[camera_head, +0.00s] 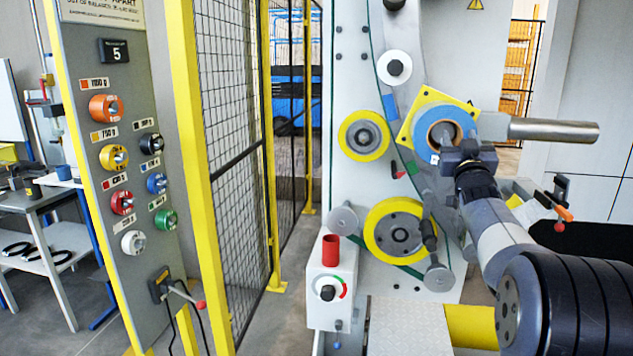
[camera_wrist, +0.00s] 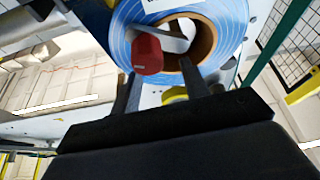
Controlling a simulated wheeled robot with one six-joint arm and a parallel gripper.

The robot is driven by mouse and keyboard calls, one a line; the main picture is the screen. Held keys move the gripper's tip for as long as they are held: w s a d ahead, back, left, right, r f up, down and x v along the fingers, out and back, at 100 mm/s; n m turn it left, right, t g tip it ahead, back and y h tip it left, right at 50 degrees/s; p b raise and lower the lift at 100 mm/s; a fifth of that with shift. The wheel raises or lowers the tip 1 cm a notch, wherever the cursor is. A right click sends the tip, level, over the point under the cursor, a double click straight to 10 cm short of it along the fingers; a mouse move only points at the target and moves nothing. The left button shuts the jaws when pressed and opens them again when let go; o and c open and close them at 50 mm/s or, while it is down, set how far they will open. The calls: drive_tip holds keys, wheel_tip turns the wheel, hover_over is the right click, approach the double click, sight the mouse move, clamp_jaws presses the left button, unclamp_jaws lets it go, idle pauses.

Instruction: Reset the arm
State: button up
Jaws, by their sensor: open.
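My gripper (camera_head: 462,152) is at the end of my arm, in front of the blue coil (camera_head: 425,115) on the machine. The coil has a brown core and sits in front of a yellow square plate (camera_head: 466,104). In the wrist view my gripper (camera_wrist: 162,80) is open, its two dark fingers apart below the coil's core. The blue coil (camera_wrist: 232,25) fills the top there. A red-ended part (camera_wrist: 147,54) shows between core and fingers. I cannot tell whether the fingers touch anything.
A grey cylinder (camera_head: 553,130) sticks out right of the coil. Yellow-rimmed wheels (camera_head: 365,136) and a control box with a red cylinder (camera_head: 331,250) are on the machine. A lever with an orange knob (camera_head: 564,213) stands right of my arm.

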drive_tip(key=n+y+p, duration=0.2)
drive_tip(key=n+p, duration=0.1)
drive_tip(key=a+r+n+y+p, duration=0.1)
drive_tip(key=n+p, duration=0.2)
drive_tip(key=n, duration=0.1)
drive_tip(key=a+n+y+p, duration=0.1)
drive_tip(key=n+y+p, duration=0.1)
drive_tip(key=n+p, duration=0.1)
drive_tip(key=shift+w+r+n+g+y, duration=0.2)
drive_tip(key=shift+n+g+y, duration=0.15)
drive_tip(key=shift+n, duration=0.25)
